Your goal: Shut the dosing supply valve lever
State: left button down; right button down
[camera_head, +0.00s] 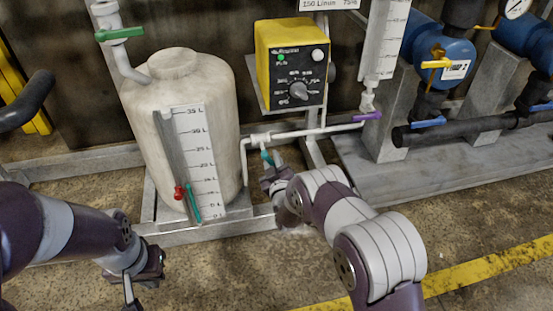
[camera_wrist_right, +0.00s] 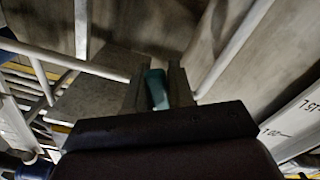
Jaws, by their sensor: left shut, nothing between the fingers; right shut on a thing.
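A teal valve lever (camera_head: 267,158) sits on the pipe assembly between the white tank and the yellow dosing pump, under a pale horizontal pipe. My right gripper (camera_head: 270,172) is at this lever and shut on it. In the right wrist view, the teal lever (camera_wrist_right: 157,90) stands between the two fingers (camera_wrist_right: 158,88). No readable label marks it as the dosing supply valve. The valve body is mostly hidden by my right gripper and wrist. My left gripper (camera_head: 130,290) is shut and empty, low at the left, over the floor in front of the tank frame.
The white tank (camera_head: 215,90) with its level scale stands left of the lever. The yellow pump (camera_head: 290,50) is above it. Other levers are green (camera_head: 119,33), purple (camera_head: 366,116) and yellow (camera_head: 436,64). A grey frame rail (camera_head: 240,225) runs low in front; the floor beyond is clear.

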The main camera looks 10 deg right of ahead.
jog(key=a+m, duration=0.1)
jog(key=m, duration=0.3)
jog(key=a+f+m, duration=0.1)
jog(key=m, duration=0.1)
jog(key=shift+a, duration=0.3)
dwell(0.4)
jog(key=c, duration=1.1)
grip_release()
jog(key=shift+o, duration=0.2)
jog(key=shift+r, duration=0.1)
jog(key=shift+s+p, duration=0.1)
jog(key=shift+p, duration=0.25)
jog(key=s+p, duration=0.6)
jog(key=s, duration=0.6)
jog(key=shift+s+d, duration=0.15)
jog(key=shift+s, duration=0.15)
